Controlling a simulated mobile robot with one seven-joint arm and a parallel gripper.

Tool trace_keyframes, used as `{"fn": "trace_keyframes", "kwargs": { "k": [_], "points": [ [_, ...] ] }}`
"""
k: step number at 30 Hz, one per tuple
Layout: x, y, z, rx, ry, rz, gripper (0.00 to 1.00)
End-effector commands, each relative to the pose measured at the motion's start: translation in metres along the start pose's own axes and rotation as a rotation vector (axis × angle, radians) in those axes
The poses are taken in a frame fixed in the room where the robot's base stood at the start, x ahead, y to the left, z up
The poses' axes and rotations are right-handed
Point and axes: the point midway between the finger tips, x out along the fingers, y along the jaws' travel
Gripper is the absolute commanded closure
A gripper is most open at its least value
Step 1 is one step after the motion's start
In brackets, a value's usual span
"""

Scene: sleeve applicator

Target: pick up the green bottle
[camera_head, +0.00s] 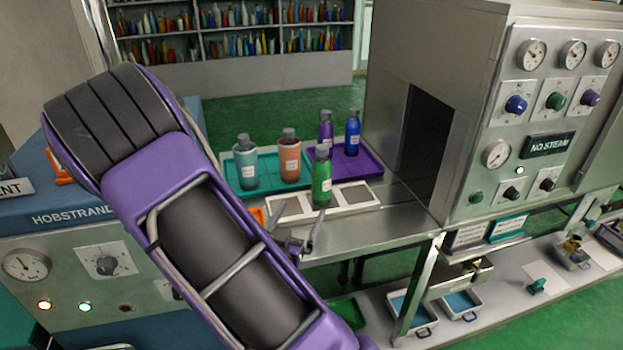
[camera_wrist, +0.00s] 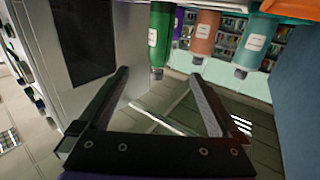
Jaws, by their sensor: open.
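The green bottle (camera_head: 322,182) has a grey cap and a white label. It stands upright on the white tray (camera_head: 296,213) on the metal counter. In the wrist view, which is upside down, the green bottle (camera_wrist: 160,42) hangs from the top edge and its far end is cut off. My gripper (camera_head: 296,232) is at the counter's front edge, short of the bottle and a little left of it. In the wrist view my gripper (camera_wrist: 159,76) has its fingers wide apart with nothing between them. The bottle lies beyond the fingertips, apart from them.
A teal bottle (camera_head: 245,162) and an orange bottle (camera_head: 289,157) stand on a teal tray behind left. Purple (camera_head: 325,131) and blue (camera_head: 352,132) bottles stand on a purple tray behind. A metal machine (camera_head: 480,100) with a dark opening rises at right. Bare counter (camera_head: 395,215) lies between.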

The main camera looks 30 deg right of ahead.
Motion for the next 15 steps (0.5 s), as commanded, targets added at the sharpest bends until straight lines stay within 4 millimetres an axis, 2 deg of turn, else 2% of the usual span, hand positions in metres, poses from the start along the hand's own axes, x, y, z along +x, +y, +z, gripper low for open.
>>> {"fn": "trace_keyframes", "kwargs": {
  "k": [1,7,9,15],
  "points": [
    [0.004,0.0,0.005,0.005,0.002,0.002,0.01],
    [0.022,0.0,0.006,0.009,0.003,0.0,0.01],
    [0.04,0.001,-0.001,0.004,0.004,0.004,0.01],
    [0.083,0.0,-0.001,0.003,0.004,0.003,0.01]
  ]
}}
